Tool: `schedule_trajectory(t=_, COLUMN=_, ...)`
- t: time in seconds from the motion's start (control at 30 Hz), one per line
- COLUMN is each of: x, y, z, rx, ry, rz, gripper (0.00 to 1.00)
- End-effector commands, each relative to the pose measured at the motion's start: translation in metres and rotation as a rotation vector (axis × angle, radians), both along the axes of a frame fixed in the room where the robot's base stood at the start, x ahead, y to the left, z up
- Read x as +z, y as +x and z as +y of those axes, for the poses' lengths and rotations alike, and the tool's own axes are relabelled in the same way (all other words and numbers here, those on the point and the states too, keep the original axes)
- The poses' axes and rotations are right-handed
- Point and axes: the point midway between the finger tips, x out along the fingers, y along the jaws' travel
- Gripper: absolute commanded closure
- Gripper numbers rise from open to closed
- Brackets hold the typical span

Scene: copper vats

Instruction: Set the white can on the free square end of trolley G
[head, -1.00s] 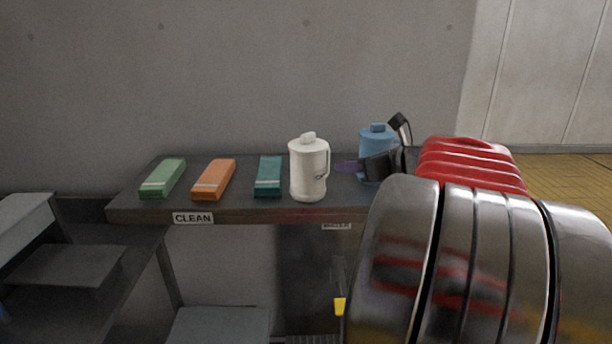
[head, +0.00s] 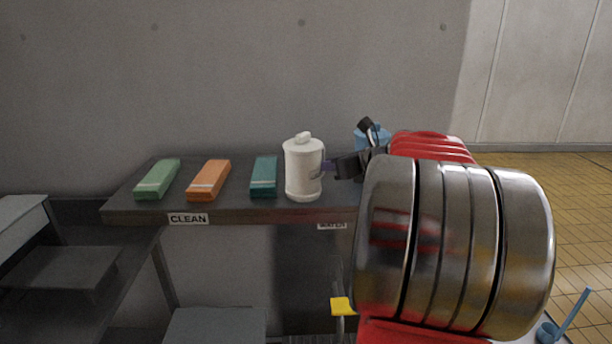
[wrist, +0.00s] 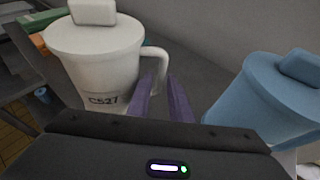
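The white can (head: 303,172) stands upright on a dark shelf, with its handle on the right side. In the wrist view the white can (wrist: 95,62) shows the marking C527. My gripper (head: 327,168) is at the handle side of the can, coming from the right. In the wrist view the two purple fingers of my gripper (wrist: 160,84) are apart, with the handle at their tips. I cannot tell whether the handle lies between them. No trolley marked G can be made out.
A blue can (head: 374,136) stands on the shelf (head: 240,214) behind my arm and shows close by in the wrist view (wrist: 262,100). Green (head: 157,179), orange (head: 209,180) and teal (head: 264,176) packs lie left of the white can. A grey stepped unit (head: 60,268) is at lower left.

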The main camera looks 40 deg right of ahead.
Motion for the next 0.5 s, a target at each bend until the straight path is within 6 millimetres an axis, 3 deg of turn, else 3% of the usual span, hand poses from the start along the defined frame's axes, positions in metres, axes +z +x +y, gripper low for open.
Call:
schedule_trajectory(t=0.2, x=-0.008, y=0.020, z=-0.002, rx=0.000, ry=-0.001, rz=0.000, gripper=0.81)
schedule_trajectory(t=0.5, x=-0.008, y=0.021, z=-0.003, rx=-0.001, ry=0.000, rz=0.000, gripper=0.81)
